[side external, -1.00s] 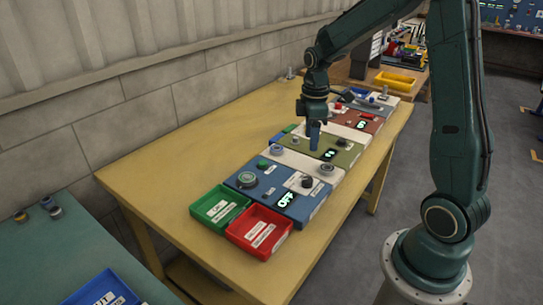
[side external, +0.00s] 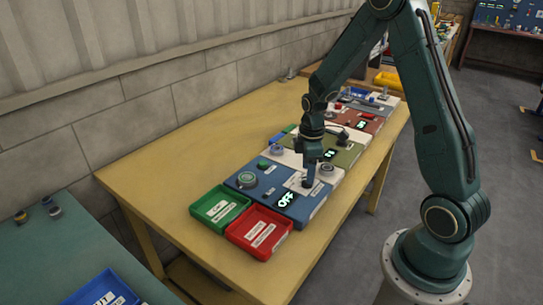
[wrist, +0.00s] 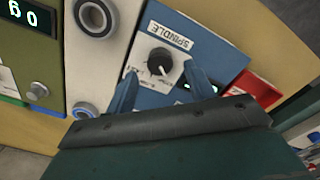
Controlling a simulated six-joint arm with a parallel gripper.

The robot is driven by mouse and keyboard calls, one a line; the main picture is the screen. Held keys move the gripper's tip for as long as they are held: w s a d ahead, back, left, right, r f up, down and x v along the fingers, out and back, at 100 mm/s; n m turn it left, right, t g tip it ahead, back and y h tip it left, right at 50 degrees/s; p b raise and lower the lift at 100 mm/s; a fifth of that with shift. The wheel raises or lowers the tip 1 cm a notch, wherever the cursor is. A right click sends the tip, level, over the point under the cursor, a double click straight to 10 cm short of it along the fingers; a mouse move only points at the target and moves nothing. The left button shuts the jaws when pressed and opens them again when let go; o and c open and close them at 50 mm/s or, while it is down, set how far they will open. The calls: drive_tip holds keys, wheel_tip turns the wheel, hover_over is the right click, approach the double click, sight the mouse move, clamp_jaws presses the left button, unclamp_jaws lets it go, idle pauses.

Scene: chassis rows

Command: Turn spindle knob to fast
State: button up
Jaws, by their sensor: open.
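The spindle knob (wrist: 160,61) is a dark round knob with a white pointer line, on a white plate labelled SPINDLE (wrist: 168,36) on the blue panel (wrist: 205,38). My gripper (wrist: 163,85) is open in the wrist view, its two blue fingers apart, one toward each side of the knob's plate. Whether the fingers touch the knob or panel cannot be told. The blue panel's display (side external: 286,200) reads OFF.
A green tray (side external: 220,207) and a red tray (side external: 259,231) stand at the near end of the blue panel. A pale strip with round fittings (side external: 326,169) lies beyond it, then an olive panel (side external: 340,152). The table's left part (side external: 180,150) is clear.

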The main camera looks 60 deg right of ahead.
drive_tip(key=shift+f, duration=1.4)
drive_tip(key=c, duration=1)
